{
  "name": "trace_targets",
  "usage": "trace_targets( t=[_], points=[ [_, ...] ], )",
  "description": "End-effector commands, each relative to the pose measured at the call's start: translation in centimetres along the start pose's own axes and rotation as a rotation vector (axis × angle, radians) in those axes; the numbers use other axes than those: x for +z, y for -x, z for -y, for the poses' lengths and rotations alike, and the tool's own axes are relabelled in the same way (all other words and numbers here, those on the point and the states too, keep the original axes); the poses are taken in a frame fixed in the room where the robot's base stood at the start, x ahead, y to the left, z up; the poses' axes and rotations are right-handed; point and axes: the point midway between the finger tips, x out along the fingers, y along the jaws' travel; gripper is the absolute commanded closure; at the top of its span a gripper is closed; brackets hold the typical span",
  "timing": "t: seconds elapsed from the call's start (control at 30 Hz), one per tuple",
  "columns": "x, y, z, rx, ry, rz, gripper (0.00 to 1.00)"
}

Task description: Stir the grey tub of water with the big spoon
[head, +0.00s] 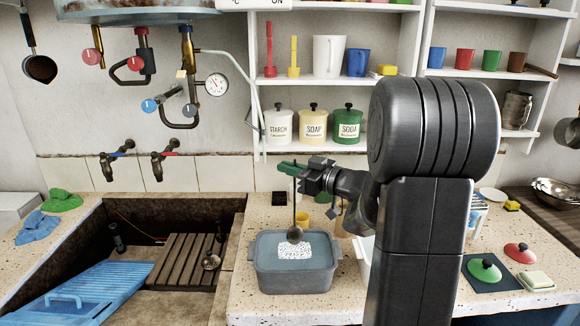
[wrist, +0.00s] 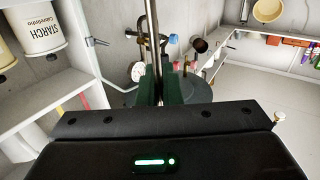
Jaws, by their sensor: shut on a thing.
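The grey tub (head: 262,284) stands on the speckled counter right of the sink, with water in it and a white speckled patch (head: 296,252) on the water. My gripper (head: 292,168), with green fingers, is above the tub's far side and shut on the big spoon (head: 295,205). The spoon hangs upright, its dark round bowl down at the far part of the tub opening. I cannot tell whether the bowl touches the water. In the wrist view the spoon's shaft (wrist: 151,40) runs between the green fingers (wrist: 159,94).
A yellow cup (head: 302,217) stands just behind the tub. My arm hides the counter to the tub's right. The sunken stone basin with a wooden rack (head: 185,262) and a blue washboard (head: 95,290) lies left. Shelves with canisters (head: 313,126) rise behind.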

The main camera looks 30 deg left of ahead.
Motion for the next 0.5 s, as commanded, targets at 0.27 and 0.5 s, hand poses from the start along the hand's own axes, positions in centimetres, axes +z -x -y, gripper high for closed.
trace_targets(
  t=[0.27, 0.5],
  points=[
    [3.2, 0.0, 0.1, -0.001, -0.002, 0.0, 1.0],
    [5.6, 0.0, 0.2, -0.001, 0.0, -0.001, 1.0]
  ],
)
